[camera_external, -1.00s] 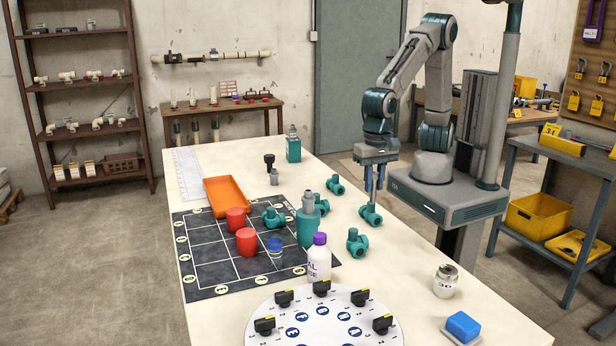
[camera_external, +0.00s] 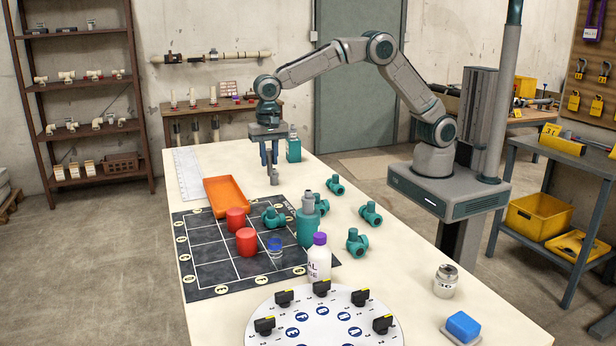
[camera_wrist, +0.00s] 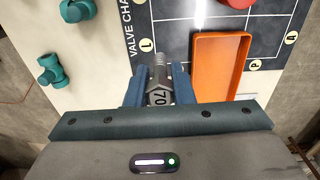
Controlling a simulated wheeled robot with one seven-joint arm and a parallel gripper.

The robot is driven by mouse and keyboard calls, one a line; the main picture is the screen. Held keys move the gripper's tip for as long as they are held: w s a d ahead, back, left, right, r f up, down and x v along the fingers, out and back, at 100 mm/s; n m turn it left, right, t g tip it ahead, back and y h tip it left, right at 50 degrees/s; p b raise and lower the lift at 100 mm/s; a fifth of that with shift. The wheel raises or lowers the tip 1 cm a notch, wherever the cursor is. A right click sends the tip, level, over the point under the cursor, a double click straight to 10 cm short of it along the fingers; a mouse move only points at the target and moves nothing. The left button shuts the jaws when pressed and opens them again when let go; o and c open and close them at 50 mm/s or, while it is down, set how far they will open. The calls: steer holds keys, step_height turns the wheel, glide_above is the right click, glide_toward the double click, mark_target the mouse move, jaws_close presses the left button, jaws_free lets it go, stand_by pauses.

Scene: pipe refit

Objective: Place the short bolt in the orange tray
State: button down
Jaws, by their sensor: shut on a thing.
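A short grey bolt (camera_external: 274,177) stands upright at the far part of the table, to the right of the orange tray. The orange tray (camera_external: 226,193) is empty and lies a little left of my gripper; in the wrist view the tray (camera_wrist: 218,70) is just right of the fingers.
A teal bottle (camera_external: 293,147) stands close behind my gripper. More teal valves (camera_external: 370,213) stand to the right. The ruler (camera_external: 187,172) lies left.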

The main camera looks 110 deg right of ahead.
steer(key=w+d, duration=0.2)
steer(key=d, duration=1.3)
steer(key=shift+w+a+f+p, duration=0.85)
steer(key=shift+w+a+f, duration=0.5)
steer(key=shift+f, duration=0.6)
steer(key=shift+w+a+f+p, duration=0.95)
steer(key=shift+a+f, duration=0.75)
steer(key=shift+f, duration=0.25)
steer(key=shift+w+a+f+p, duration=0.8)
steer(key=shift+w+a+f, duration=0.6)
steer(key=shift+f, duration=0.55)
steer(key=c, duration=1.3)
jaws_free()
steer(key=shift+s+a, duration=0.1)
steer(key=shift+s, duration=0.05)
steer(key=shift+o, duration=0.2)
